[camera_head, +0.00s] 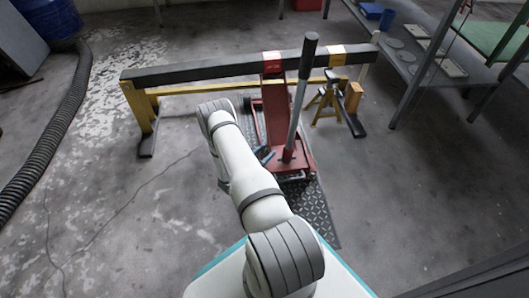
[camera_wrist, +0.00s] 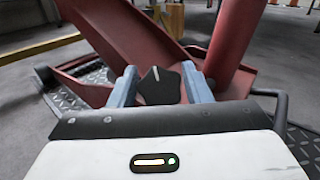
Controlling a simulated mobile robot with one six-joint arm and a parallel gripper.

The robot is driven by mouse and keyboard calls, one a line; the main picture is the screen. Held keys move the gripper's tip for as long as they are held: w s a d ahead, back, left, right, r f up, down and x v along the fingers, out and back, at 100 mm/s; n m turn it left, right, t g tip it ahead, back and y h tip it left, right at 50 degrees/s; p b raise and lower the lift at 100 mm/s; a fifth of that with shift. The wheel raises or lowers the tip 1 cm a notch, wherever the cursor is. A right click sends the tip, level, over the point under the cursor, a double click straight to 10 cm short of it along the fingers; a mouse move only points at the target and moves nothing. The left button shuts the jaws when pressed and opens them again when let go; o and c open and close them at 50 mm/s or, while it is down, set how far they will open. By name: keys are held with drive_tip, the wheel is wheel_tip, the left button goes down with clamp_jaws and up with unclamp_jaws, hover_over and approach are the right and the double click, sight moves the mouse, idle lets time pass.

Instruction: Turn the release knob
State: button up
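The release knob (camera_wrist: 159,88) is black with a white pointer line, which points roughly upward in the wrist view. It sits low on a red floor jack (camera_head: 276,120), beside the base of the jack's handle. My gripper (camera_wrist: 160,78) has its two blue-grey fingers on either side of the knob, one left and one right. Whether they touch it cannot be told. In the head view my gripper (camera_head: 264,154) is at the lower left of the handle (camera_head: 297,105), and the knob cannot be made out there.
A long dark beam (camera_head: 220,70) on yellow supports crosses behind the jack. A dark textured plate (camera_head: 316,212) lies beneath the jack. A metal shelf (camera_head: 420,55) stands at right, and a ribbed black hose (camera_head: 50,135) lies at left.

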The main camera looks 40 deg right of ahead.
drive_tip(key=c, duration=0.5)
drive_tip(key=shift+o, duration=0.2)
drive_tip(key=shift+s, duration=0.1)
